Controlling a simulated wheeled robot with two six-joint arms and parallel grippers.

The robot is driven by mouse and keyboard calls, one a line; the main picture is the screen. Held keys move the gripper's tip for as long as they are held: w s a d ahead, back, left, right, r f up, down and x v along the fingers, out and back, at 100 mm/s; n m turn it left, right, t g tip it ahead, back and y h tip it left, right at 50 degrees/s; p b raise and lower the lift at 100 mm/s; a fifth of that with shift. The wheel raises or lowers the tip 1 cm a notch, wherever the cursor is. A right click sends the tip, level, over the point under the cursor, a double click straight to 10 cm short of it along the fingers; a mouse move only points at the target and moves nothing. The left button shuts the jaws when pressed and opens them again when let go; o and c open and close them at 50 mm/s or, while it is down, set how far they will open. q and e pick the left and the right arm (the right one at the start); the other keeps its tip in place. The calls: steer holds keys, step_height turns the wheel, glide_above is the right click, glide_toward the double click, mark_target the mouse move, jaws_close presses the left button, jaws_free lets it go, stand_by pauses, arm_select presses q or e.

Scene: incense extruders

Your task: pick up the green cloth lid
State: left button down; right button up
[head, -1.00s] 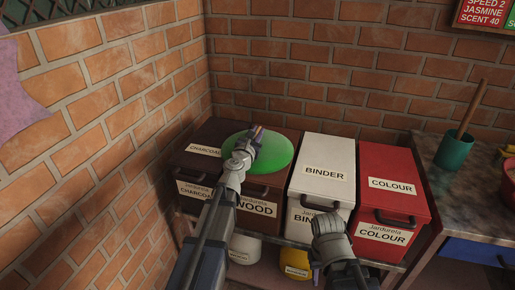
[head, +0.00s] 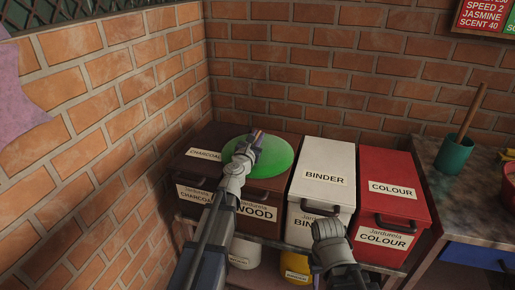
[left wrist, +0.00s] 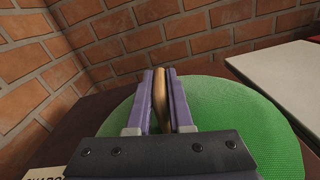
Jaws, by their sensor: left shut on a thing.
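The green cloth lid (head: 272,155) is a round green disc over the brown wood bin in the head view. It fills the lower middle of the left wrist view (left wrist: 237,125), where its weave shows. My left gripper (head: 257,137) is over the lid. In the left wrist view its purple fingers (left wrist: 162,105) are shut on the lid's upright tan handle (left wrist: 160,95). Whether the lid rests on the bin or is just clear of it, I cannot tell. My right gripper (head: 330,240) is in front of the white binder bin; its fingertips are hidden.
The brown charcoal bin (head: 207,153) is at the left, against the brick wall. The white binder bin (head: 322,160) and red colour bin (head: 395,170) stand to the right. A green cup (head: 453,155) with a wooden stick stands on the right counter.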

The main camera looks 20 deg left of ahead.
arm_select(q)
step_height(320, 180, up, 10)
steer(key=p, duration=1)
